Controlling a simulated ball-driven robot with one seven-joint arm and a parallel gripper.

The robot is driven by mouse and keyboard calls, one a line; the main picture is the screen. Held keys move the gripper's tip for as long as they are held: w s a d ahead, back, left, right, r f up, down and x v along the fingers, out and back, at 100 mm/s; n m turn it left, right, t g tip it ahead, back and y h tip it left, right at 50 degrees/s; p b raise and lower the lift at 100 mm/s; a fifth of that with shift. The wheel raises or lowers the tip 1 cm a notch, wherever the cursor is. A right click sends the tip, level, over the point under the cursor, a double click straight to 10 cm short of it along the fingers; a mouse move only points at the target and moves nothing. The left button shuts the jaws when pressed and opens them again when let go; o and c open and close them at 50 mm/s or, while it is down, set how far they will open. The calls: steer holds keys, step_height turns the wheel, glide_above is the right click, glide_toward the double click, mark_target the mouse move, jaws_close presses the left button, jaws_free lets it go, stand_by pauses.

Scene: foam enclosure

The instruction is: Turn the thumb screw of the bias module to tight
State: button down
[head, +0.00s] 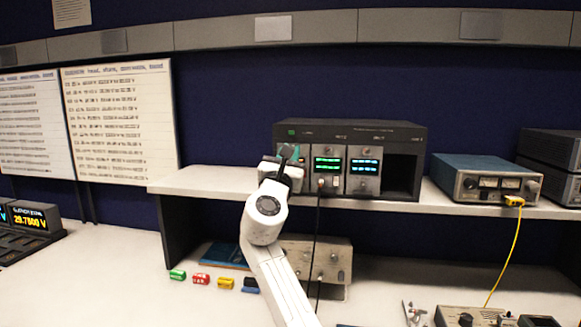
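A dark instrument rack (350,130) stands on the shelf, holding several plug-in modules. One module (328,172) has a green display and another module (364,170) has a blue display; both have small round screws or knobs at top and bottom. The leftmost module is mostly covered by my arm. My gripper (291,153) is up at the front of this leftmost module. Its fingertips are small and dark against the panel, so I cannot tell whether they are open, shut or touching a screw. Labels are too small to show which module is the bias module.
The rack's right bay (403,172) is empty. A black cable (317,235) hangs from the green-display module. A blue meter box (487,178) with a yellow cable (514,245) stands to the right. Small coloured blocks (201,279) and a beige instrument (328,262) are below the shelf (215,182).

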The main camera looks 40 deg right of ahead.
steer(key=shift+r+m+g+y+p, duration=0.2)
steer(key=shift+m+g+y, duration=0.85)
steer(key=shift+m, duration=3.9)
steer(key=shift+r+m+g+y+p, duration=0.25)
steer(key=shift+m+g+y, duration=0.75)
steer(key=shift+m, duration=4)
steer(key=shift+r+m+g+y+p, duration=0.2)
steer(key=shift+m+g+y, duration=0.85)
steer(key=shift+m, duration=3.9)
steer(key=shift+f, duration=0.1)
steer(key=c, duration=1)
jaws_free()
steer(key=shift+c, duration=0.2)
steer(key=shift+a, duration=0.1)
steer(key=b+v, duration=0.2)
steer(key=v, duration=0.8)
steer(key=shift+a+r, duration=0.2)
steer(key=shift+a, duration=0.1)
